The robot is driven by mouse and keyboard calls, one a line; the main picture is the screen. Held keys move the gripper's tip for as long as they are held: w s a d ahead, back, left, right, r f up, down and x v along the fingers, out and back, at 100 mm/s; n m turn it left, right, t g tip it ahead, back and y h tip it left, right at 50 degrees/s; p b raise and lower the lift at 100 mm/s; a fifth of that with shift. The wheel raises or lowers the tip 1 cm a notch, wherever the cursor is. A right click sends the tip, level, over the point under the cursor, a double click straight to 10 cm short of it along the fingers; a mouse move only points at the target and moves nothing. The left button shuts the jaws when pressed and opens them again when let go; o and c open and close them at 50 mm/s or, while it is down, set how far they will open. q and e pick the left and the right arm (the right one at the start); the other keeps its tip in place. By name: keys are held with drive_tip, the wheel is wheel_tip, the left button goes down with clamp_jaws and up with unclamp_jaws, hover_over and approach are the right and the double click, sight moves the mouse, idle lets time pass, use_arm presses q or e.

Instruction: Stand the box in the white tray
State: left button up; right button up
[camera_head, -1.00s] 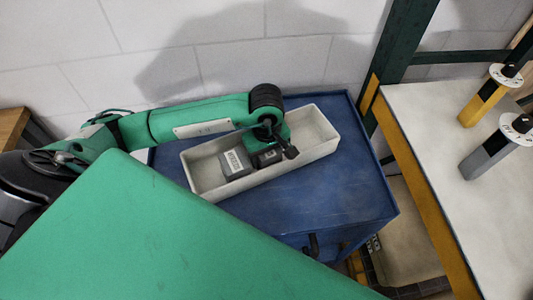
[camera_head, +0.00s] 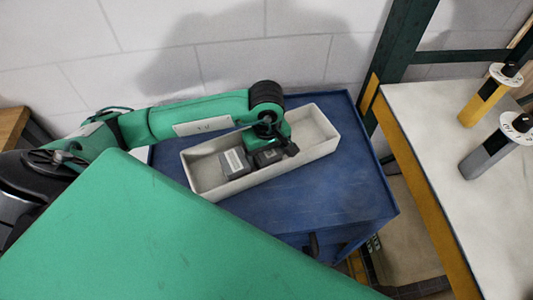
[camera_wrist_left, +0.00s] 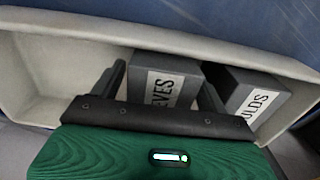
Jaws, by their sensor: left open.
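The white tray (camera_head: 325,147) is a long open trough on the blue cabinet top; it also shows in the left wrist view (camera_wrist_left: 50,72). Two grey boxes stand side by side in it. One (camera_head: 268,157) is under my left gripper (camera_head: 280,150); its label ends in "EVES" in the left wrist view (camera_wrist_left: 165,68). The other (camera_head: 234,163) is beside it; its label ends in "OULDS" in the left wrist view (camera_wrist_left: 248,95). The open fingers (camera_wrist_left: 163,88) are on either side of the "EVES" box. Whether they touch it cannot be told. My right gripper is out of view.
The blue cabinet top (camera_head: 330,190) is clear in front of the tray. A pale wall (camera_head: 220,50) is close behind. A white table (camera_head: 440,150) at right holds a yellow (camera_head: 485,100) and a grey (camera_head: 488,157) cylinder-like item. A dark green post (camera_head: 400,45) stands between.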

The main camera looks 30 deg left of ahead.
use_arm(q)
wheel_tip(320, 180, up, 3)
drive_tip(key=shift+w+r+b, duration=0.1)
drive_tip(key=shift+r+b, duration=0.1)
drive_tip(key=shift+b, duration=0.1)
wheel_tip(320, 180, up, 7)
drive_tip(key=shift+f+b, duration=0.1)
drive_tip(key=shift+b, duration=0.35)
drive_tip(key=shift+r, duration=0.5)
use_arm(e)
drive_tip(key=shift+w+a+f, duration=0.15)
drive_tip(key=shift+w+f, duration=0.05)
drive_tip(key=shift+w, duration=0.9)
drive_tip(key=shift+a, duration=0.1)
